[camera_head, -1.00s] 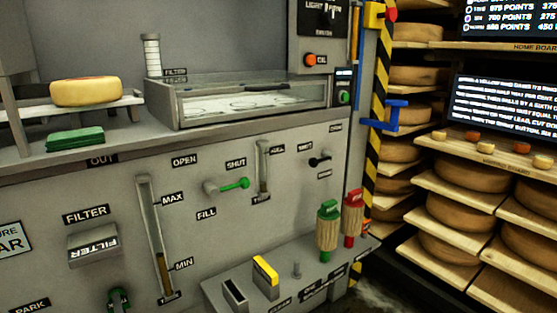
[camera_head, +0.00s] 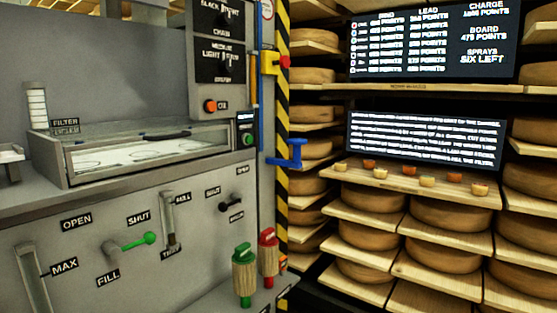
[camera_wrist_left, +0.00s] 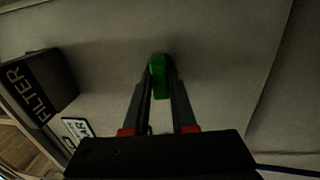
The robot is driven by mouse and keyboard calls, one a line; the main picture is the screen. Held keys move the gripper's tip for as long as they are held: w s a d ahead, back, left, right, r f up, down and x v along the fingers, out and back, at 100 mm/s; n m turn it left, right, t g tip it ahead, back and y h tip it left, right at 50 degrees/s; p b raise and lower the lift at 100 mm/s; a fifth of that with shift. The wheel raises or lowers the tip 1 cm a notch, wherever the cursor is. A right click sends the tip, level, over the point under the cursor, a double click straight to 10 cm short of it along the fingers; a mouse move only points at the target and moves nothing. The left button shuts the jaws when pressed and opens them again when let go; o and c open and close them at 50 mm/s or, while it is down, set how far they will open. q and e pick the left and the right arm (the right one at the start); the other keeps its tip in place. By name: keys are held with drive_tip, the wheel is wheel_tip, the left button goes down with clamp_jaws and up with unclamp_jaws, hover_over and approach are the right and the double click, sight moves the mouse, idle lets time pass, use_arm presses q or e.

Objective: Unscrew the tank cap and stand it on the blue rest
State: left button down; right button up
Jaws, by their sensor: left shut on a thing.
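In the left wrist view, my left gripper (camera_wrist_left: 160,78) is shut on an upright green piece (camera_wrist_left: 159,80) in front of the grey panel. The green piece may be the tank cap; its lower part is hidden between the fingers, and I cannot tell whether it is still attached. In the head view, a blue bracket (camera_head: 288,153) sticks out from the striped post and may be the blue rest. It looks empty. Neither gripper shows in the head view.
A FILTER box (camera_wrist_left: 40,85) juts from the panel left of my left gripper. In the head view, a green lever (camera_head: 138,242), a green-topped tap (camera_head: 244,275) and a red-topped one (camera_head: 268,257) stick out. Shelves of cheese wheels (camera_head: 357,232) fill the right.

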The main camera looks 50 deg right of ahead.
use_arm(q)
drive_tip(key=shift+s, duration=0.1)
drive_tip(key=shift+s+p, duration=1.25)
drive_tip(key=shift+s, duration=0.45)
drive_tip(key=shift+s, duration=0.1)
drive_tip(key=s+p, duration=0.2)
drive_tip(key=shift+s, duration=0.4)
